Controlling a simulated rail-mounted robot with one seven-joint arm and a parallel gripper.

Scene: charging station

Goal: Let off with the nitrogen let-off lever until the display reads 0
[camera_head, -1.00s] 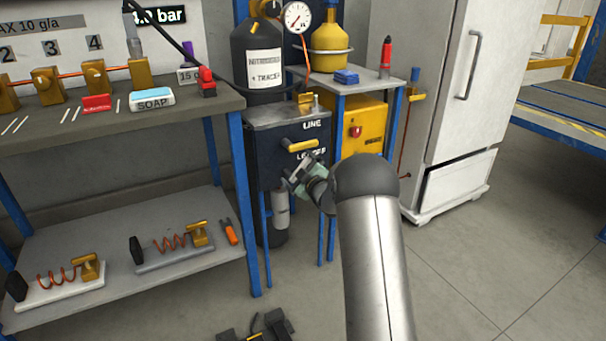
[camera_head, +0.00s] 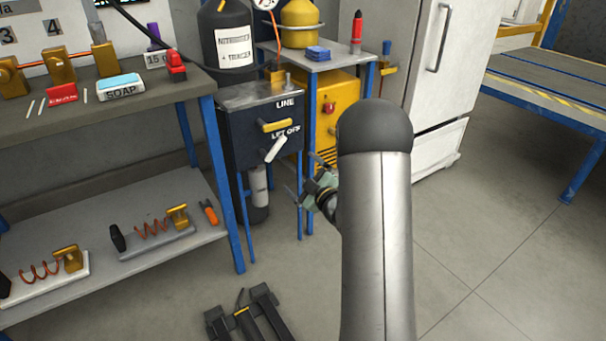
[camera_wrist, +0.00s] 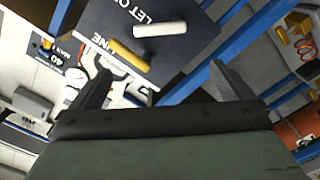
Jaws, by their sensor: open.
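The white let-off lever (camera_head: 276,149) sits on the front of the dark box (camera_head: 246,118), under the "LET OFF" label. It slants, with its upper end to the right. The lever also shows near the top of the wrist view (camera_wrist: 160,30). A yellow lever (camera_head: 277,125) sits above it, under the "LINE" label. My gripper (camera_head: 303,176) is open and empty, below and to the right of the white lever, apart from it. Its spread fingers show in the wrist view (camera_wrist: 161,72).
A blue-legged workbench (camera_head: 130,110) stands left of the box. A small table with a yellow unit (camera_head: 340,105) stands behind and right, with a white cabinet (camera_head: 425,60) beyond. A dark floor object (camera_head: 245,318) lies in front.

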